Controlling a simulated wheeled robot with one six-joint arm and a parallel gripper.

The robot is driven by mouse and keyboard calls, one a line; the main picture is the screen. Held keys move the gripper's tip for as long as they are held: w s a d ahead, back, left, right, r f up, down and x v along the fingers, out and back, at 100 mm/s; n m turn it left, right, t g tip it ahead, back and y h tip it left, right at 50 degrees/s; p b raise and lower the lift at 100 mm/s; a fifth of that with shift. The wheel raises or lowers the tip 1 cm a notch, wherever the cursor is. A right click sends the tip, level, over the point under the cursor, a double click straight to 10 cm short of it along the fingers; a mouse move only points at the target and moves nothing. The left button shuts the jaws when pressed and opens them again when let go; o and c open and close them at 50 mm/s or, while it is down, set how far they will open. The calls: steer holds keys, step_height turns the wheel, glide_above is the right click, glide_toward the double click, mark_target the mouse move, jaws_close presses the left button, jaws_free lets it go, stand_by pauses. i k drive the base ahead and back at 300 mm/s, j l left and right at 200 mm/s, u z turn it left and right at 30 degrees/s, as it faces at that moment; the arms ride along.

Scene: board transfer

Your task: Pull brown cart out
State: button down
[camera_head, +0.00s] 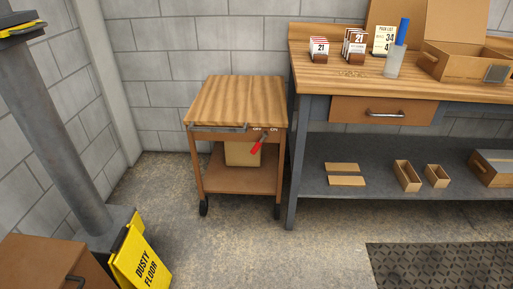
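The brown cart (197,165) stands against the grey block wall, just left of the workbench. It has a striped wooden top (236,98), a metal bar handle (217,128) along its front left edge and dark caster wheels. A red lever (258,146) with OFF and ON labels above it sits at the front right, under the top. A cardboard-coloured box (238,155) is on the lower shelf, partly hidden behind the lever. My gripper is not in view.
The workbench (343,96) stands close along the cart's right side. A grey post (58,120), a yellow DUSTY FLOOR sign (140,255) and a brown cabinet (50,262) are at left. A dark mat (440,265) lies at right. The floor before the cart is clear.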

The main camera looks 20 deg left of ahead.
mark_target(226, 107)
steer(key=i+j+u, duration=0.1)
steer(key=i+j, duration=0.2)
steer(key=j, duration=0.2)
steer(key=i+j, duration=0.35)
steer(key=i+j+u, duration=0.15)
steer(key=i+j, duration=0.2)
steer(key=j, duration=0.25)
